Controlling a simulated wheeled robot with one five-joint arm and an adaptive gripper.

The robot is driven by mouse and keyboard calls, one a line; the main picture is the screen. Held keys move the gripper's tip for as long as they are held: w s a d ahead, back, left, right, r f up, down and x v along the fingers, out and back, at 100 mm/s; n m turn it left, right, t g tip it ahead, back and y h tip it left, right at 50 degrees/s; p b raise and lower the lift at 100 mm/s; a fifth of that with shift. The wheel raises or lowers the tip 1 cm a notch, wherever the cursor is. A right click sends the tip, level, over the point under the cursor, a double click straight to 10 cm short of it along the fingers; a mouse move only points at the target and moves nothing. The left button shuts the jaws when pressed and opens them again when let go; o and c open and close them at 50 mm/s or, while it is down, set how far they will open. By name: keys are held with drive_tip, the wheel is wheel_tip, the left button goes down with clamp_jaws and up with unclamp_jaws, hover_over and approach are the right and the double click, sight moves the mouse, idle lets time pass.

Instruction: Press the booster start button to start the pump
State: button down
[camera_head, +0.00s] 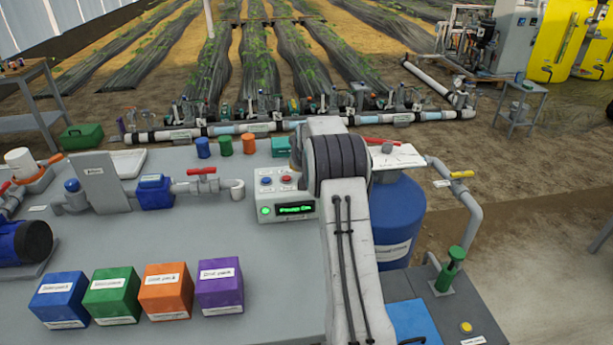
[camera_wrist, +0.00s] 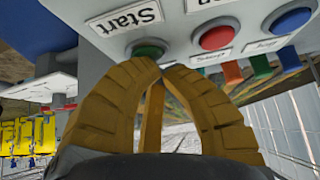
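The booster control box (camera_head: 286,190) stands on the grey bench, with a blue button (camera_head: 266,181) and a red button (camera_head: 286,180) on top. A green round button (camera_head: 265,211) is on its front beside a display (camera_head: 296,208) with green text that seems to read "Pump On". In the wrist view, the picture is upside down; the green start button (camera_wrist: 148,50) sits beside a "Start" label (camera_wrist: 125,18). My gripper (camera_wrist: 165,68) is shut and empty, its yellow fingertips together right at the green button's edge. I cannot tell whether they touch it. The head view does not show the fingertips.
Blue, green, orange and purple boxes (camera_head: 220,285) line the bench front. A pipe with a red-handled valve (camera_head: 203,178) lies left of the control box. A blue drum (camera_head: 397,215) stands right of it, beyond my arm.

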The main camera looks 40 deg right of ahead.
drive_tip(key=shift+r+p, duration=0.45)
drive_tip(key=shift+r, duration=0.3)
drive_tip(key=shift+r, duration=0.1)
drive_tip(key=shift+r+p, duration=1.75)
drive_tip(key=shift+r, duration=0.65)
